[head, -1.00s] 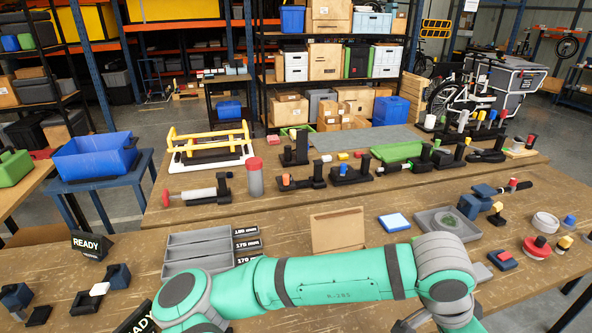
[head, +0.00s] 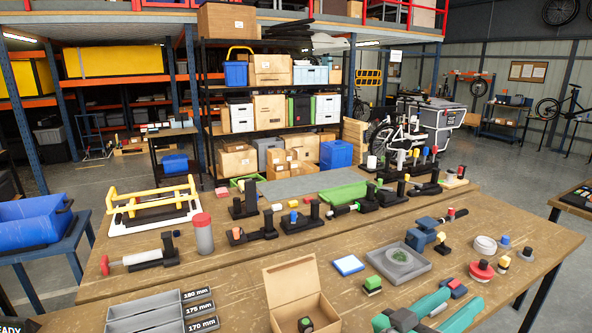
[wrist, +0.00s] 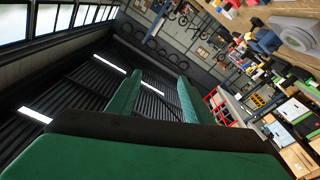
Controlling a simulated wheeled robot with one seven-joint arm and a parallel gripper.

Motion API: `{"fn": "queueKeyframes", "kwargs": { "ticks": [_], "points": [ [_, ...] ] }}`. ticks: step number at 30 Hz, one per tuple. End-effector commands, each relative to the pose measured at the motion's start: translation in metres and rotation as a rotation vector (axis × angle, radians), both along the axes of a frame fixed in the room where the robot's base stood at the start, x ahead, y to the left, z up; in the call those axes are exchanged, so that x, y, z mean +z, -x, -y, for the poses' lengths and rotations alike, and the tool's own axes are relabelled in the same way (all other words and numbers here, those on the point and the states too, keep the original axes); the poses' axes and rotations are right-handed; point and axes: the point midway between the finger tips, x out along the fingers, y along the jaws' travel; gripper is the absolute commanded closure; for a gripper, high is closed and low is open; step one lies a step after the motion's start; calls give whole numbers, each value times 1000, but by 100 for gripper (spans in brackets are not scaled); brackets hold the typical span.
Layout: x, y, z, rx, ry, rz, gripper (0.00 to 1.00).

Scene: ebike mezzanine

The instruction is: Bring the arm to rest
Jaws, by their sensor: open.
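My gripper (head: 466,298) shows at the bottom right of the head view, its two teal fingers parallel and apart over the front of the wooden workbench (head: 240,260). It is open, with nothing seen between the fingers. In the wrist view the gripper (wrist: 156,88) also shows as two green fingers with a clear gap, and only the dark roof behind it. The rest of my arm is out of the head view. The wrist view is tilted, with the bench at its upper right.
An open cardboard box (head: 280,300) with a dark item inside stands left of the gripper. A grey tray (head: 383,270), a red-based knob (head: 481,271) and a small red-topped blue block (head: 454,288) lie close by. Shelving (head: 280,85) stands behind; clear floor lies right.

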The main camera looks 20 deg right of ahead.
Motion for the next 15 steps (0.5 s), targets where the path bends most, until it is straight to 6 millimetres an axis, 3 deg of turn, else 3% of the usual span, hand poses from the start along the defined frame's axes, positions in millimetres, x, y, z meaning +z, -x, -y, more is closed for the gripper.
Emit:
{"fn": "queueKeyframes", "kwargs": {
  "ticks": [8,15],
  "points": [
    [-21,-47,-46,254,192,-108,54],
    [-67,-75,-100,501,276,-180,54]
  ]
}}
